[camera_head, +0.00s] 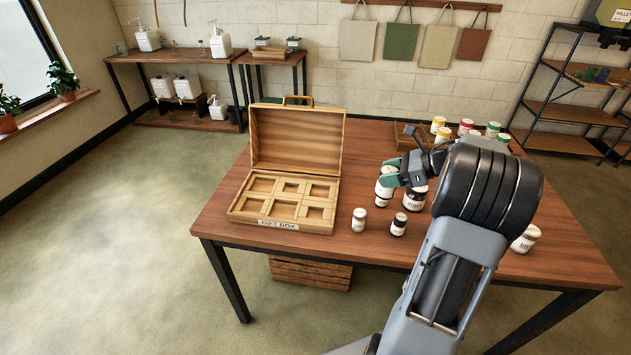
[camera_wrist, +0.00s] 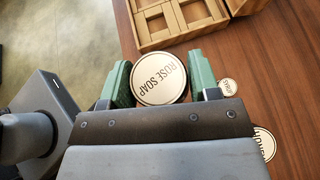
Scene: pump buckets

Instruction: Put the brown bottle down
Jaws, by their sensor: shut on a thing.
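My gripper (camera_head: 387,174) has its green fingers shut on a bottle (camera_head: 384,190) with a white top and pale label, a dark strip showing low on its body. In the wrist view, my gripper (camera_wrist: 160,84) has one finger on each side of its round lid (camera_wrist: 160,80), which reads ROSE SOAP. The bottle is upright over the table, right of the open gift box (camera_head: 279,224). Whether its base touches the table is not clear. The gift box also shows in the wrist view (camera_wrist: 153,46), with empty compartments.
A small pale jar (camera_head: 359,220) and a small dark jar (camera_head: 399,224) stand in front of the held bottle on the table (camera_head: 330,248). A dark jar (camera_head: 415,199) stands close on its right. Several jars (camera_head: 466,127) stand at the back right. Bare wood lies between box and jars.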

